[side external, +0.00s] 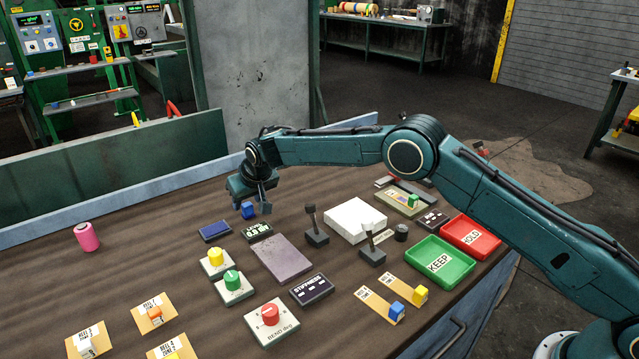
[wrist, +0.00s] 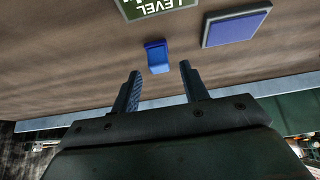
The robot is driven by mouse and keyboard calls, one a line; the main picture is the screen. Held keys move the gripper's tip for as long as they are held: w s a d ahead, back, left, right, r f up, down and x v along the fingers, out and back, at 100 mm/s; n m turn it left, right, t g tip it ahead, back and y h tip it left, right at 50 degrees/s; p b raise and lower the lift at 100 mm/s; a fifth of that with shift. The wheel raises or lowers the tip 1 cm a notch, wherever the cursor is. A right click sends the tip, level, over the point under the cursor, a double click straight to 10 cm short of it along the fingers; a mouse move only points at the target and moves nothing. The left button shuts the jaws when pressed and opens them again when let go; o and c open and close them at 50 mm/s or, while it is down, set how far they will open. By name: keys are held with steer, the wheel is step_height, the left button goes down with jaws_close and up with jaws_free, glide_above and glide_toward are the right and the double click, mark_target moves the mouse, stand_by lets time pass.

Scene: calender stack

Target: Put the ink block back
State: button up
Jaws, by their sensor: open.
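A small blue block (side external: 248,211), which looks like the ink block, sits on the brown bench toward the back. It also shows in the wrist view (wrist: 157,57), just beyond and between my fingertips. My gripper (side external: 256,204) points down close by it. In the wrist view my gripper (wrist: 160,69) has its fingers apart, with nothing held. A flat blue pad with a dark rim (side external: 214,231) lies to the left of the block; it shows at upper right in the wrist view (wrist: 235,28). I cannot tell whether the fingers touch the block.
The LEVEL display (side external: 257,231) lies near the block. Two levers (side external: 315,228), a white slab (side external: 355,219), knobs (side external: 216,261), a grey plate (side external: 282,259) and green KEEP (side external: 440,262) and red HOLD (side external: 470,238) trays crowd the bench. A pink cylinder (side external: 87,237) stands far left, with bare bench around it.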

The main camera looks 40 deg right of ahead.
steer(key=v, duration=1)
steer(key=shift+s, duration=0.15)
steer(key=shift+r, duration=0.15)
steer(key=s+d+r, duration=0.7)
steer(key=s+r, duration=0.1)
steer(key=s, duration=0.3)
steer(key=s+d+r, duration=0.6)
steer(key=s+r, duration=0.3)
steer(key=s, duration=0.2)
steer(key=s+d+f, duration=0.2)
steer(key=s, duration=1.1)
steer(key=s+d+f, duration=0.3)
steer(key=s, duration=1)
steer(key=shift+s+d+g, duration=0.15)
steer(key=shift+d+g, duration=0.1)
steer(key=shift+g, duration=0.05)
